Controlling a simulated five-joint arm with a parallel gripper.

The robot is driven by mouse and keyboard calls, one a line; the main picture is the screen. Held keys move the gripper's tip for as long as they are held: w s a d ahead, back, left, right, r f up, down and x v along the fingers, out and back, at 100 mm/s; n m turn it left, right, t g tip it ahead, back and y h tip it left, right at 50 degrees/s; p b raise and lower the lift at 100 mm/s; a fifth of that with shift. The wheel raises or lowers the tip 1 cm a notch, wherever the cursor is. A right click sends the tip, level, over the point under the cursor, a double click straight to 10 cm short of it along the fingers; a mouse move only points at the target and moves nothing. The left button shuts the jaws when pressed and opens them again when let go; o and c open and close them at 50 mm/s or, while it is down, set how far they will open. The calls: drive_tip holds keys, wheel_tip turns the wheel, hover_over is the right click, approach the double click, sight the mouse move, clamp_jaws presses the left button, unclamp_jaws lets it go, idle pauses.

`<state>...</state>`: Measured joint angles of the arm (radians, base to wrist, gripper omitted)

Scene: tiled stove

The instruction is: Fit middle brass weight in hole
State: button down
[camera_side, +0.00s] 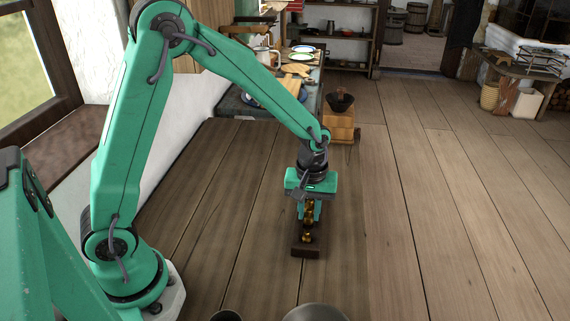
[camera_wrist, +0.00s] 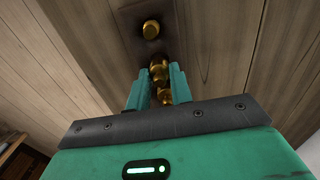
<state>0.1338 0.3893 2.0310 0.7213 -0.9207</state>
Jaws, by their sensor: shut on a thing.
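A dark wooden block (camera_side: 306,253) lies on the plank floor surface below my gripper (camera_side: 309,214). My gripper (camera_wrist: 159,78) is shut on a brass weight (camera_wrist: 159,70), which sits between the two green fingers. Another brass piece (camera_wrist: 165,97) shows behind it, partly hidden by the gripper. Whether the held weight is inside its hole cannot be told.
A wooden box (camera_side: 340,128) with a dark bowl (camera_side: 340,103) on it stands beyond the gripper. A table (camera_side: 235,104) with plates is at the back left. The boards to the right are clear.

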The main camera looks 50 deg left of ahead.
sight(309, 209)
drive_tip(key=shift+f, duration=1.1)
idle(0.3)
drive_tip(key=c, duration=1.2)
unclamp_jaws()
drive_tip(key=shift+o, duration=0.2)
drive_tip(key=shift+s, duration=0.1)
drive_tip(key=shift+r, duration=3.95)
drive_tip(key=shift+r, duration=0.1)
